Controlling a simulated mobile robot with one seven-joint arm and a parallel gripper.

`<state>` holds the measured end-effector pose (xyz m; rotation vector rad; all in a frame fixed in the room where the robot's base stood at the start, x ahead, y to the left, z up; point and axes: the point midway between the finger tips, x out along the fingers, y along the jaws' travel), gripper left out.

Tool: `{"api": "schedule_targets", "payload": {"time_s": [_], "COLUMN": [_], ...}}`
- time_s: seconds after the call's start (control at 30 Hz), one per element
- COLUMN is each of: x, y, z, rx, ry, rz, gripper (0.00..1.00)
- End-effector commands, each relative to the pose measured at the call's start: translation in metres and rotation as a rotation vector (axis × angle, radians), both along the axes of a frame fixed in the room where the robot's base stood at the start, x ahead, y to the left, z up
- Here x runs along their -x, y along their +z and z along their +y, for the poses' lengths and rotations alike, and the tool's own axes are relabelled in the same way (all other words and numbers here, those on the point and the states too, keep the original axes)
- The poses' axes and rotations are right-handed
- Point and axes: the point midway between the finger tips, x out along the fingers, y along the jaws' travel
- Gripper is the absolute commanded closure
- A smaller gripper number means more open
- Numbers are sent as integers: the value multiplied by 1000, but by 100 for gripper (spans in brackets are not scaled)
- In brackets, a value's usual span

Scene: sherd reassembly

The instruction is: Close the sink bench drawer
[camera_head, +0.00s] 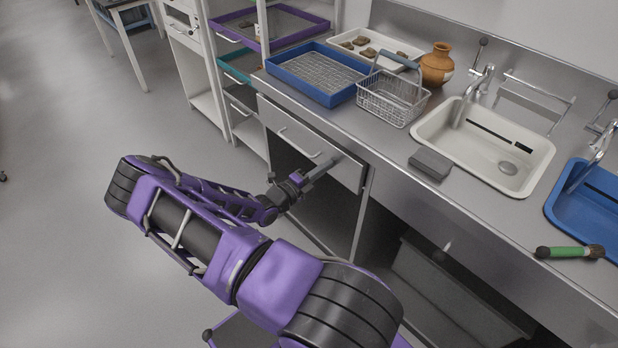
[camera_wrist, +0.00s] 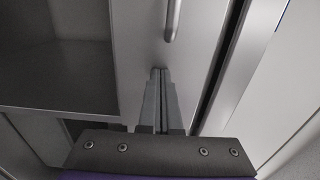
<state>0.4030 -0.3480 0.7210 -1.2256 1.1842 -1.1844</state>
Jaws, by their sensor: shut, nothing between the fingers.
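The sink bench drawer has a plain grey front (camera_head: 337,163) with a bar handle (camera_head: 299,143), under the left part of the steel bench top. It looks nearly flush with the bench; I cannot tell whether a small opening remains. My gripper (camera_head: 334,161) is shut and empty, its fingertips at the right part of the drawer front, right of the handle. In the wrist view the shut fingers (camera_wrist: 158,74) point at the drawer front (camera_wrist: 141,42), beside the handle (camera_wrist: 172,18). I cannot tell whether they touch it. A narrow dark gap runs along one edge of the front.
An open cupboard space lies below the drawer. On the bench top stand a blue tray (camera_head: 285,70), a wire basket (camera_head: 368,103), a clay jug (camera_head: 437,66) and a grey block (camera_head: 430,162), near a white sink (camera_head: 436,120). The floor (camera_head: 70,220) at left is clear.

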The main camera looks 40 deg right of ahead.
Motion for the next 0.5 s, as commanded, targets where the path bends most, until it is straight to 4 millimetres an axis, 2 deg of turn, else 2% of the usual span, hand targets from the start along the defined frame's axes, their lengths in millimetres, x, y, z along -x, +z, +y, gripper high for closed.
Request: {"api": "schedule_targets", "payload": {"time_s": [0.03,0.2,0.5], "x": [1,-1,-2], "y": [0,0,1], "z": [-8,-25,-34], "rx": [1,0,1], "ry": [-2,-1,0], "rz": [0,-1,0], "gripper": [100,100,100]}}
